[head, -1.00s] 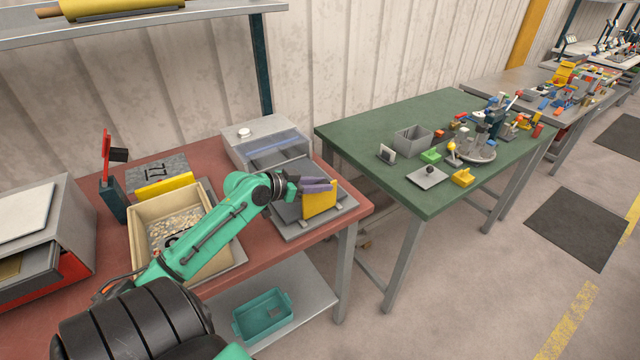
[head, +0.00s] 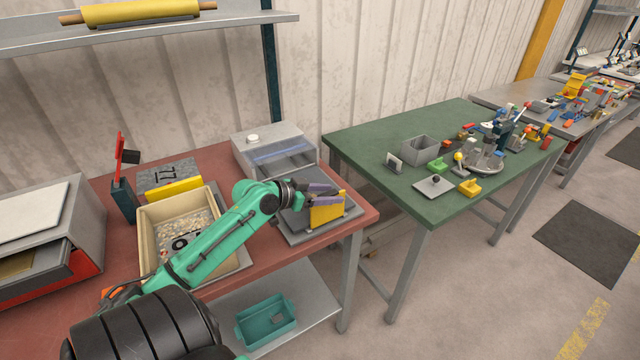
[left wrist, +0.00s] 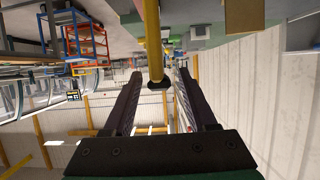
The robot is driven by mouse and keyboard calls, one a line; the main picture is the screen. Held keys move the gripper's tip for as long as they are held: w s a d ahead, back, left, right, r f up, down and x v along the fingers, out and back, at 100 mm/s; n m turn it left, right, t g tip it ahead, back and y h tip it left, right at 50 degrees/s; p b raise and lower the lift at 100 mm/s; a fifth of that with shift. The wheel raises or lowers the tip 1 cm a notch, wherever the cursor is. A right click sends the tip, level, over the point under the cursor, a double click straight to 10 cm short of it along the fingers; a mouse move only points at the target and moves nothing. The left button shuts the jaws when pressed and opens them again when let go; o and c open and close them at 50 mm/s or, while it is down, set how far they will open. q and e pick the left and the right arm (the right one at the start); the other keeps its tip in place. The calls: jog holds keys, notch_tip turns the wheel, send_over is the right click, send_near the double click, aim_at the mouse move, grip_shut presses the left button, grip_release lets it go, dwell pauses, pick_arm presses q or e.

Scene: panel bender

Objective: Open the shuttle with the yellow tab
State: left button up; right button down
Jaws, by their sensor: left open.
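The yellow tab (head: 327,213) is an upright yellow plate on a grey flat fixture (head: 294,233) near the right end of the red table. My left gripper (head: 324,190) is at its top, with dark purple-grey fingers. In the left wrist view the tab (left wrist: 152,40) shows as a narrow yellow strip with a dark end, between my left gripper's (left wrist: 157,85) two open fingers. Gaps show between the strip and the fingers. The shuttle itself is not clearly made out under the tab and my arm. My right gripper is not in view.
A tan bin (head: 149,215) of small pieces stands on the red table (head: 275,255), left of the fixture. A grey box with a clear front (head: 273,146) stands behind. A second yellow bar (head: 175,190) lies behind the bin. The green table (head: 372,150) stands right, across a gap.

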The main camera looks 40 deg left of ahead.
pick_arm(q)
jog(key=shift+s+a, duration=0.1)
jog(key=shift+s, duration=0.3)
jog(key=b+v, duration=0.2)
jog(key=v, duration=1.1)
jog(key=shift+s+r+b, duration=0.25)
jog(key=shift+r+b, duration=0.05)
jog(key=shift+b, duration=0.1)
